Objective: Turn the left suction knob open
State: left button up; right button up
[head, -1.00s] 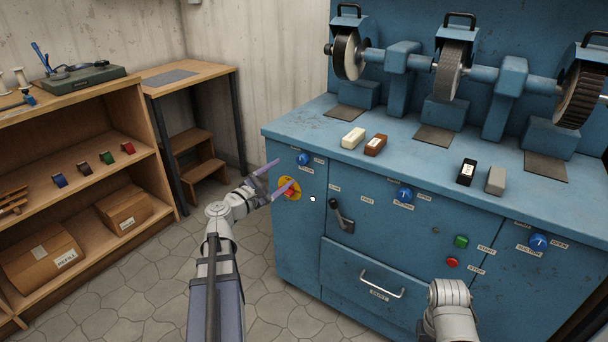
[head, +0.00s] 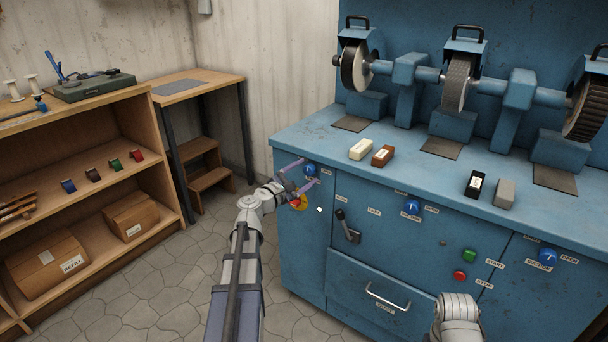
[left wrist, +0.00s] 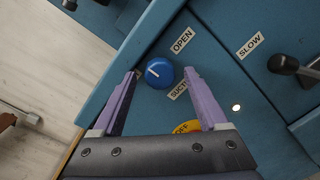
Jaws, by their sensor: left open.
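The left suction knob (head: 310,170) is a round blue knob with a white pointer line, on the front of the blue machine cabinet at its left end. In the left wrist view the knob (left wrist: 159,73) sits between the tips of my left gripper (left wrist: 162,77), near the labels "OPEN" (left wrist: 182,40) and "SUCTION", the second partly hidden. My left gripper (head: 302,173) is open, with its purple fingers on either side of the knob. I cannot tell if they touch it. My right arm shows at the bottom, but its gripper is out of view.
A yellow and red switch (head: 299,203) sits just below the knob, close to my left gripper. A black lever (head: 347,228) is to the right. Two more blue knobs (head: 412,207) (head: 547,256) are farther right. A wooden shelf (head: 165,165) stands at left.

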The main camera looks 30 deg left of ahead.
pick_arm(q)
jog(key=shift+c, duration=0.3)
grip_shut()
jog(key=shift+m, duration=0.5)
jog(key=m, duration=0.3)
jog(key=shift+r+m+p, duration=0.1)
jog(key=shift+m+p, duration=0.25)
jog(key=shift+m, duration=0.05)
jog(key=m, duration=0.4)
jog(key=shift+d+m, duration=0.1)
jog(key=shift+m, duration=0.2)
jog(key=m, duration=0.4)
jog(key=shift+y+p, duration=0.35)
jog(key=shift+y, duration=0.05)
jog(key=shift+d+m, duration=0.1)
jog(key=shift+m, duration=2.1)
